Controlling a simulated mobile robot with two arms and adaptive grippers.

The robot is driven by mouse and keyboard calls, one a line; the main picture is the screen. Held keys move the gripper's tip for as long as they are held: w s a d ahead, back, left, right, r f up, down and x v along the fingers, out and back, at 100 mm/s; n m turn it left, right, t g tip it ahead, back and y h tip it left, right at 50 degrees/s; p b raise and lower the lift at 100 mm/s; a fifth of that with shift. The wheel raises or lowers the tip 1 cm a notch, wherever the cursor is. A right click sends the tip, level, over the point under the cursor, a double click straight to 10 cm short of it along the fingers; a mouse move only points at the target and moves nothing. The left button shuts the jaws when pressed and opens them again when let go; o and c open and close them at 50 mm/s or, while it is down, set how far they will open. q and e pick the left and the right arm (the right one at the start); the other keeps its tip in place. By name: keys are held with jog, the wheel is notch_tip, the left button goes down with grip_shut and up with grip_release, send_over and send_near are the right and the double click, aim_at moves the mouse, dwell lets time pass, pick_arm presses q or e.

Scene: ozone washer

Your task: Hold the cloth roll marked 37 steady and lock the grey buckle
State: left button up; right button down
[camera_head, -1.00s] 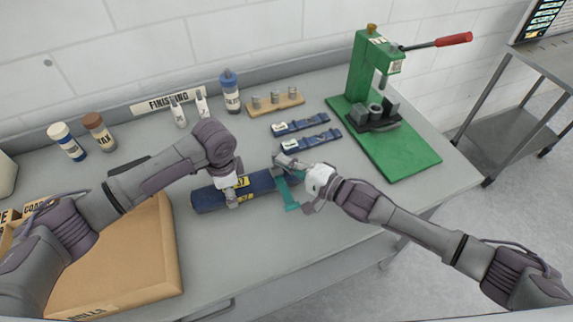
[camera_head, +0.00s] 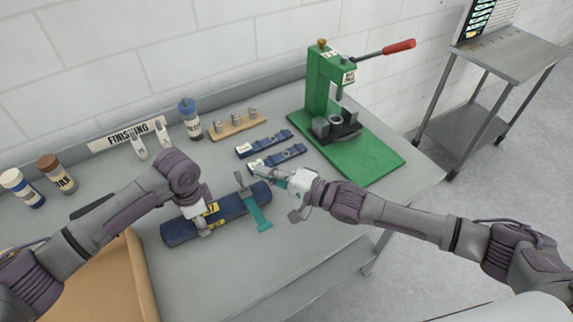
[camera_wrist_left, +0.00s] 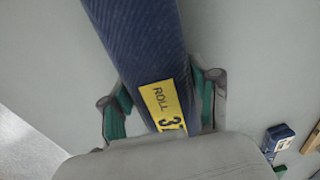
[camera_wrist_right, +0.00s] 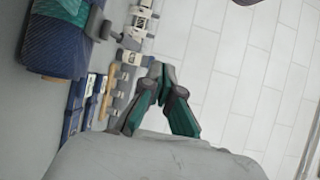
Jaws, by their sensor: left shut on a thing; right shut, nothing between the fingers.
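The dark blue cloth roll (camera_head: 232,206) lies on the bench, and its yellow label shows "ROLL 3" in the left wrist view (camera_wrist_left: 163,103), the last digit partly covered. My left gripper (camera_head: 204,224) is shut across the roll, one finger on each side. A teal strap (camera_head: 257,211) goes over the roll near its right end and hangs toward the front. A grey buckle (camera_head: 240,179) sticks up at the strap's far side; it shows in the right wrist view (camera_wrist_right: 97,22). My right gripper (camera_head: 263,173) is shut and empty, just beyond the roll's right end, apart from the buckle.
Two flat blue strapped pieces (camera_head: 277,159) lie behind my right gripper. A wooden peg block (camera_head: 238,126) and bottles stand along the wall. A green press (camera_head: 345,135) with a red-tipped lever stands at the back right. A cardboard box (camera_head: 125,285) is at front left.

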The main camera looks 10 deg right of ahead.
jog(key=s+d+r, duration=0.3)
jog(key=d+r, duration=0.2)
jog(key=d, duration=0.1)
jog(key=shift+d+r, duration=0.15)
jog(key=shift+r, duration=0.1)
pick_arm(q)
jog(key=o, duration=1.7)
